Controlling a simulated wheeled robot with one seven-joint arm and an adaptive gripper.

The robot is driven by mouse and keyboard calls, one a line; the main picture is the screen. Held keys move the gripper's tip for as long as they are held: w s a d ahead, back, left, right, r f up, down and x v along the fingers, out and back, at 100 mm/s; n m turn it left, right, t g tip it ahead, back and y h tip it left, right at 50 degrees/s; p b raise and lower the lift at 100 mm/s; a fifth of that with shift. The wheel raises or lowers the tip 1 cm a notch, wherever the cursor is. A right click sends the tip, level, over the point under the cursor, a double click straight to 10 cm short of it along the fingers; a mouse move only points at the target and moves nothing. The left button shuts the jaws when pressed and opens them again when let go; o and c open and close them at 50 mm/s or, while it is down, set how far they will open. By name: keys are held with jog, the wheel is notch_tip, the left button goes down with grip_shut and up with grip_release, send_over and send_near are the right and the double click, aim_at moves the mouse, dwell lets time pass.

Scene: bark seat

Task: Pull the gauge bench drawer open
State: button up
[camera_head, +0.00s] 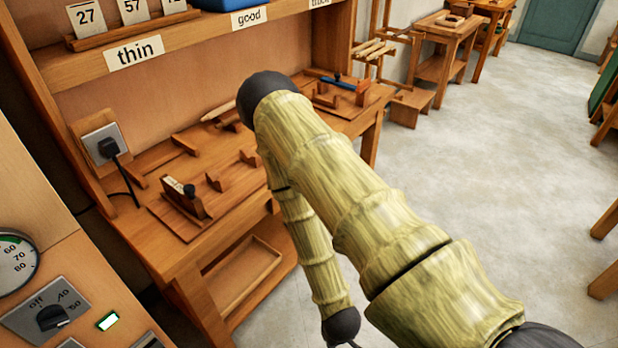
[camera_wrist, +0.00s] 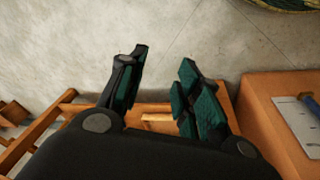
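The gauge bench (camera_head: 160,240) is a wooden bench at the left and middle of the head view, with gauges and blocks on its top. A shallow rimmed wooden tray shape (camera_head: 242,276) shows below the top; I cannot tell whether it is the drawer or a lower shelf. My arm crosses in front of the bench and hides part of its front. In the wrist view my gripper (camera_wrist: 163,60) is open, its two dark green fingers apart. A pale wooden bar (camera_wrist: 160,117) shows between and behind them; no contact is visible. The gripper itself is mostly below the head view.
A shelf with a "thin" label (camera_head: 134,52) overhangs the bench. A panel with a dial (camera_head: 17,262) stands at the lower left. Stools and tables (camera_head: 445,45) line the back. Grey floor (camera_head: 500,150) is clear at right. The wrist view shows a paper sheet (camera_wrist: 302,125) on wood.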

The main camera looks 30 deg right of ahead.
jog(key=w+d+f+m+t+h+b, duration=0.1)
jog(key=w+d+f+t+h+b, duration=0.2)
jog(key=w+d, duration=0.45)
jog(key=w+d+t+h+b, duration=0.35)
jog(key=w+b, duration=0.25)
jog(key=w, duration=0.5)
jog(key=w+d+f+m+t+h+b, duration=0.15)
jog(key=w+d+b, duration=0.25)
jog(key=w+d, duration=0.4)
jog(key=w+a+r+m+t+h+b, duration=0.3)
jog(key=w+r+m+t+h+b, duration=0.2)
jog(key=w+r+h+b, duration=0.95)
jog(key=shift+y, duration=0.85)
jog(key=x, duration=0.6)
jog(key=w+f+x, duration=0.1)
jog(key=x, duration=0.2)
jog(key=shift+w+d+r, duration=0.2)
jog(key=shift+w+d, duration=0.05)
jog(key=shift+d, duration=0.25)
grip_shut()
